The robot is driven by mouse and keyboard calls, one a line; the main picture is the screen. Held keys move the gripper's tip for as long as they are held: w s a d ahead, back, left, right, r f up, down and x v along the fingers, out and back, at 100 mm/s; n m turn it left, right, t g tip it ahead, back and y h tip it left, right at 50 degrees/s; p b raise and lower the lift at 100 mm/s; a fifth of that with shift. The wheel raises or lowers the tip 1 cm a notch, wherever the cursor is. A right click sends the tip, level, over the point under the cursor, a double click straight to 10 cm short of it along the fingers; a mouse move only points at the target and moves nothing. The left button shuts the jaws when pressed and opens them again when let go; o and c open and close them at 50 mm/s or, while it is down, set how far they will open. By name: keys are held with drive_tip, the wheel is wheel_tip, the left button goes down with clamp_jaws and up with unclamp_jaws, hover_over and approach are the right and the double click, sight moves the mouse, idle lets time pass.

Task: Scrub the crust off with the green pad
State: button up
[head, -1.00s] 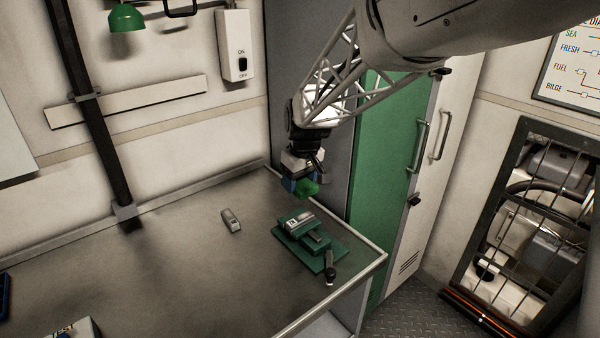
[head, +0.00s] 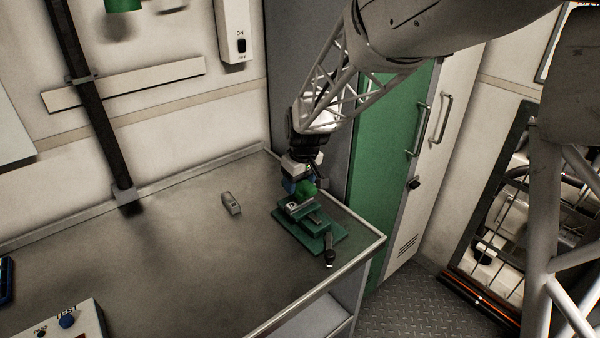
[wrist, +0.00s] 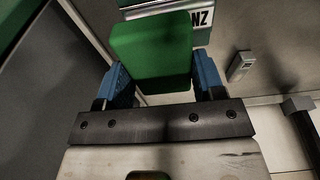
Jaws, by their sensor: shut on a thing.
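My gripper (head: 300,187) is shut on the green pad (head: 307,188), which sits between the blue fingers in the wrist view (wrist: 152,50). Below the pad, a green vise (head: 312,234) stands on the bench near its right edge and holds a light plate (head: 292,205). In the wrist view the plate (wrist: 204,18) shows the letters "NZ" and is partly hidden behind the pad. The pad is just above or on the plate; I cannot tell whether they touch. I cannot make out the crust.
A small grey block (head: 231,204) lies on the bench (head: 180,265) left of the vise. A box marked TEST (head: 70,325) stands at the front left. The bench middle is clear. A green locker (head: 385,165) stands close behind the vise on the right.

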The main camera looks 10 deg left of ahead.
sight(309, 191)
drive_tip(key=shift+s+d+f, duration=0.1)
drive_tip(key=shift+f, duration=0.75)
drive_tip(key=shift+s+d+r, duration=0.2)
drive_tip(key=shift+s+d, duration=0.15)
drive_tip(key=shift+s+d+f, duration=0.2)
drive_tip(key=shift+s+d, duration=0.3)
drive_tip(key=shift+s+d+f, duration=0.15)
drive_tip(key=shift+s+d, duration=0.3)
drive_tip(key=shift+w+a+r, duration=0.1)
drive_tip(key=shift+w+a, duration=1.2)
drive_tip(key=shift+w+a+r, duration=0.15)
drive_tip(key=shift+r, duration=3.85)
